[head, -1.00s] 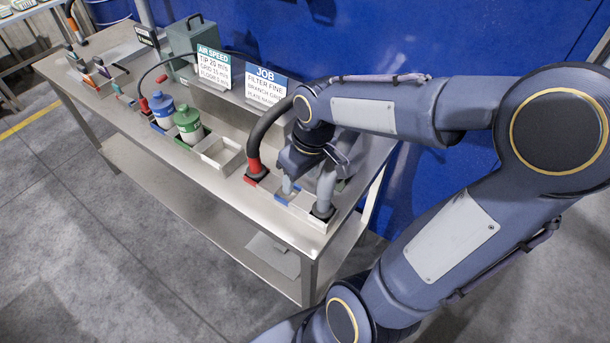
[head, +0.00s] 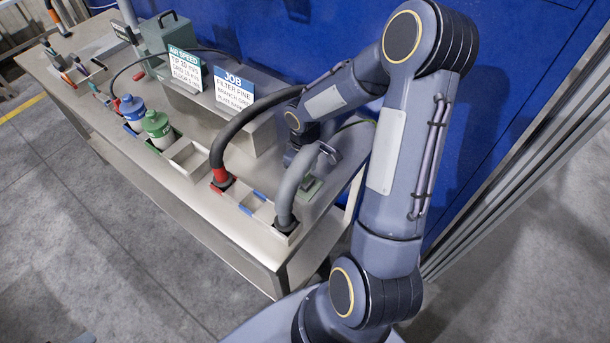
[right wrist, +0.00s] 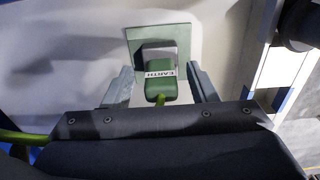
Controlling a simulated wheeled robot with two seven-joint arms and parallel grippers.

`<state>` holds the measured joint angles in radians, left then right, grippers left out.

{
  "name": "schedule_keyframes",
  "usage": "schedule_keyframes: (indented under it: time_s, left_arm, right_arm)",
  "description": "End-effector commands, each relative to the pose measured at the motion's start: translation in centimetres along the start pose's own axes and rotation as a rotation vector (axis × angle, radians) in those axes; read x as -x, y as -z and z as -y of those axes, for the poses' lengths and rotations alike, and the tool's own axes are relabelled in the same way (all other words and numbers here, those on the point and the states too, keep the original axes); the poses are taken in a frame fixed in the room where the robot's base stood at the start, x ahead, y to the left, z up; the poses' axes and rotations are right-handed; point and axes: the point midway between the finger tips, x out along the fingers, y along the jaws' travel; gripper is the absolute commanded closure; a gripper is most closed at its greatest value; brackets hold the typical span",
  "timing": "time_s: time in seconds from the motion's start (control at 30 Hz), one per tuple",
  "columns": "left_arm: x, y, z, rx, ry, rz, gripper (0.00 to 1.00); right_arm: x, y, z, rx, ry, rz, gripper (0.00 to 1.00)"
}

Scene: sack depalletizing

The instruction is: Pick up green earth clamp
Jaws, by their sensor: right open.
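The green earth clamp (right wrist: 160,75) has a white EARTH label and sits on a flat green square plate (right wrist: 183,36) in the right wrist view. My right gripper (right wrist: 160,88) is open, with one finger on each side of the clamp and gaps visible between them. In the head view, my right gripper (head: 303,158) is low over the right end of the bench, partly hidden behind a grey hose. A green patch of the plate (head: 312,187) shows beside that hose. My left gripper is not in view.
The grey hose (head: 288,195) and a black hose with a red collar (head: 220,177) rise from trays at the bench's front edge. A green cable (head: 357,122) runs behind my right wrist. Two signs (head: 233,90) and blue and green lidded cups (head: 156,124) stand farther left.

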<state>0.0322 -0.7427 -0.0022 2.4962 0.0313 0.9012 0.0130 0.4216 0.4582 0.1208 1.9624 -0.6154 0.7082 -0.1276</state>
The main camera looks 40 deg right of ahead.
Motion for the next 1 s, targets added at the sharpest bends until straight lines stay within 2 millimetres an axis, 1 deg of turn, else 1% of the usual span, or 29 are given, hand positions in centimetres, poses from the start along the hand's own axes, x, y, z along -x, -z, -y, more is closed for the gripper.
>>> schedule_keyframes:
  time_s: [0.1,0.27,0.67,1.0]
  left_arm:
    - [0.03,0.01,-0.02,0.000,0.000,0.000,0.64]
    - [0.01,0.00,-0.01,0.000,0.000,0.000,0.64]
    - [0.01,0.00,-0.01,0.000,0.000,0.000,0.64]
    - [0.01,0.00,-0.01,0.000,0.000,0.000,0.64]
  right_arm:
    - [-0.46,-0.02,0.01,0.000,0.000,0.000,0.47]
    - [-0.43,-0.02,-0.01,0.000,-0.001,0.000,0.47]
    - [-0.39,-0.01,-0.01,0.000,-0.001,0.000,1.00]
    - [-0.02,0.04,-0.05,-0.001,-0.002,-0.002,1.00]
